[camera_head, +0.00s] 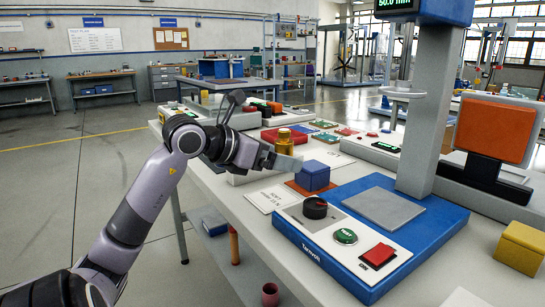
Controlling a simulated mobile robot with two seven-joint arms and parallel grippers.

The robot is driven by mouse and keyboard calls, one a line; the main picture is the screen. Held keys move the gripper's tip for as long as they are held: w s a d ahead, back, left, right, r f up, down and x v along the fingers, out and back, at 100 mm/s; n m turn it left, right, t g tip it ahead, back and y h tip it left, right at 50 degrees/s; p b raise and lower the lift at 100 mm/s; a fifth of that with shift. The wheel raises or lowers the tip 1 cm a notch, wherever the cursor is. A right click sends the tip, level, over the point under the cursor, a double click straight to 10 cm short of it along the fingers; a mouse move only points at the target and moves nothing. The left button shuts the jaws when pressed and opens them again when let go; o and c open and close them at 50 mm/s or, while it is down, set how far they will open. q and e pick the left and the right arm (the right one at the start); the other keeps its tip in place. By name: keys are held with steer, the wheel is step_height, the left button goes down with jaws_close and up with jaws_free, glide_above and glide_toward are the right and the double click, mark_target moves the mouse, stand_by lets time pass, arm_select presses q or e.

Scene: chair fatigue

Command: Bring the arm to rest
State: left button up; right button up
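My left arm comes in from the lower left and reaches over the near left edge of the workbench (205,185). My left gripper (288,163) is at the arm's end, above the bench top, just left of a blue block (312,176) on an orange-brown pad. The fingers are seen small and side-on, so I cannot tell whether they are open or shut, or whether they touch anything. My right gripper is not in view.
A blue test machine (400,256) with a black knob (315,208), green button (345,237), red button (378,255) and grey column (428,110) fills the right. A brass weight (284,142) stands behind the gripper. Floor at left (60,190) is clear.

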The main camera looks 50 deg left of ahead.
arm_select(q)
steer(key=shift+s+r, duration=0.1)
steer(key=shift+s, duration=0.25)
stand_by(0.4)
